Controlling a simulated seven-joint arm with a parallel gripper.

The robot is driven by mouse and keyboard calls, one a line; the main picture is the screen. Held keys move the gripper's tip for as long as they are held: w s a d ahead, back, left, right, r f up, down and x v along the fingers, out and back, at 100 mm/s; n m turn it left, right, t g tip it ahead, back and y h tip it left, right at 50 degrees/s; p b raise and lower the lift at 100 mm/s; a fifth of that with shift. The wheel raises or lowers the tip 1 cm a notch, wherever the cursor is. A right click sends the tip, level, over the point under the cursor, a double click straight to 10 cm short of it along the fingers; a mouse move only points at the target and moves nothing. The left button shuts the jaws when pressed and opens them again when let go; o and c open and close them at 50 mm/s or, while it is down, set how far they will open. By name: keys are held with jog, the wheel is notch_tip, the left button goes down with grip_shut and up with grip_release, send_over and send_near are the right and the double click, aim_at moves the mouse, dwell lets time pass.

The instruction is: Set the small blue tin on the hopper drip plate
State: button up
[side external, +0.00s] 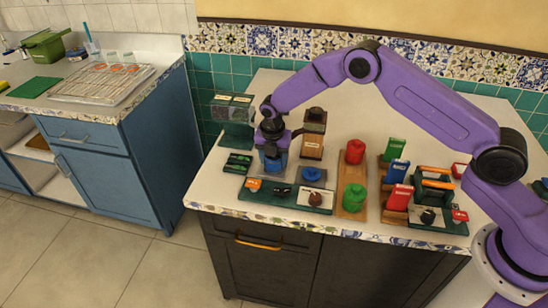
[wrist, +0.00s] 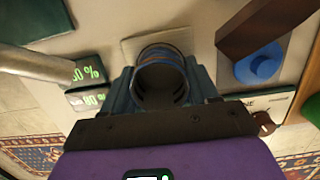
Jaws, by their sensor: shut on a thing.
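My gripper (side external: 272,160) is shut on the small blue tin, low over the left part of the white counter. In the wrist view the tin (wrist: 160,78) is a round, open-topped, dark bluish cup between the fingers (wrist: 163,88), with its hollow inside facing the camera. In the side view the fingers and tin blend, and I cannot tell whether the tin touches anything below. A pale flat plate (wrist: 130,47) shows just beyond the tin; I cannot tell for sure that it is the hopper drip plate. A dark green stand (side external: 232,112) is behind left of my gripper.
A wooden box-like grinder (side external: 313,135) stands close behind right. A green tray (side external: 268,203) with small items is in front. Red (side external: 354,151) and green (side external: 353,197) canisters stand on a wooden board at right.

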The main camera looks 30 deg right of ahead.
jog(key=shift+f, duration=0.1)
jog(key=o, duration=1.1)
jog(key=shift+c, duration=0.2)
notch_tip(320, 180, up, 11)
jog(key=s+a, duration=0.1)
jog(key=s+a+r+m, duration=0.2)
jog(key=s+r+m, duration=0.2)
jog(key=s+r, duration=0.45)
jog(key=s+d+r+m, duration=0.1)
jog(key=s+d+m, duration=0.2)
jog(key=s, duration=0.8)
jog(key=s+d+r+m+y, duration=0.1)
jog(key=s+d+m, duration=0.3)
jog(key=s, duration=0.7)
jog(key=s+d+r+m+g, duration=0.1)
jog(key=s+d+m, duration=0.2)
jog(key=s, duration=0.8)
jog(key=shift+s+d+y, duration=0.3)
jog(key=shift+d, duration=0.95)
